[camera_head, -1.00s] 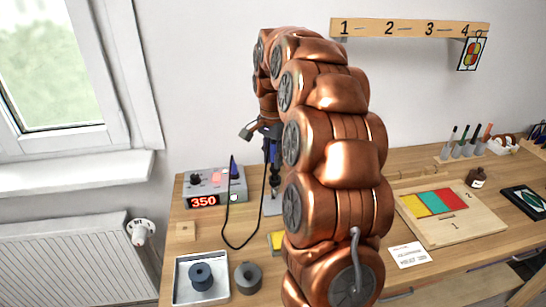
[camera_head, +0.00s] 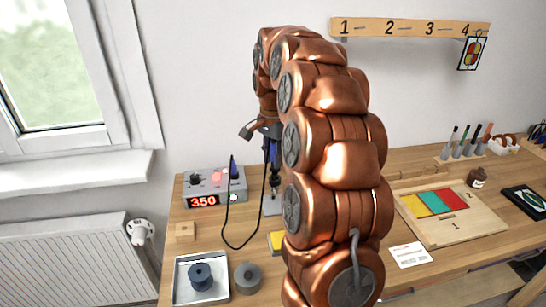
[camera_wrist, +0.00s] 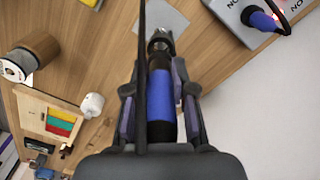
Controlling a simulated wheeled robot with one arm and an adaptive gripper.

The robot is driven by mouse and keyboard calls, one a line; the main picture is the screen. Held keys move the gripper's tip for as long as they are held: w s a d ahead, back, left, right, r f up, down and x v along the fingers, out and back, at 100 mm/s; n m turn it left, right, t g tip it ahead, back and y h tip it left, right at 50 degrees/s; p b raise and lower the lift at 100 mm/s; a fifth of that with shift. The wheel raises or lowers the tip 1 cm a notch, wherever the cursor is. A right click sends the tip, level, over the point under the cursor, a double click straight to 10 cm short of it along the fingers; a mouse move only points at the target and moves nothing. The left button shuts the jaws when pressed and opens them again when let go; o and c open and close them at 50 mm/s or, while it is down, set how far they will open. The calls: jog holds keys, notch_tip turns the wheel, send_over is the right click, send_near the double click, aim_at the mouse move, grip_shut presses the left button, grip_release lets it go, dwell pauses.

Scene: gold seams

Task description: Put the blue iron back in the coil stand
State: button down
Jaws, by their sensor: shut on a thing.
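My gripper (camera_wrist: 155,88) is shut on the blue iron (camera_wrist: 161,105), with a finger on either side of its blue handle. In the head view the blue iron (camera_head: 271,150) hangs roughly upright below my wrist, partly hidden by my arm. The dark coil stand (camera_head: 274,178) is under the iron, on a grey base plate (camera_head: 270,207) that also shows in the wrist view (camera_wrist: 163,20). The iron's tip is hidden; I cannot tell how deep it is in the coil.
A black cord (camera_head: 224,225) loops from the control station (camera_head: 215,186), reading 350, towards the iron. A wooden board (camera_head: 470,234) is to the right.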

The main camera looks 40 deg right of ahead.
aim_at(273, 169)
jog(key=shift+f+b, duration=0.95)
jog(key=shift+f, duration=0.6)
dwell(0.4)
jog(key=c, duration=0.9)
grip_release()
jog(key=o, duration=0.5)
jog(key=shift+r, duration=0.15)
jog(key=shift+r+p, duration=0.85)
jog(key=shift+r, duration=2.5)
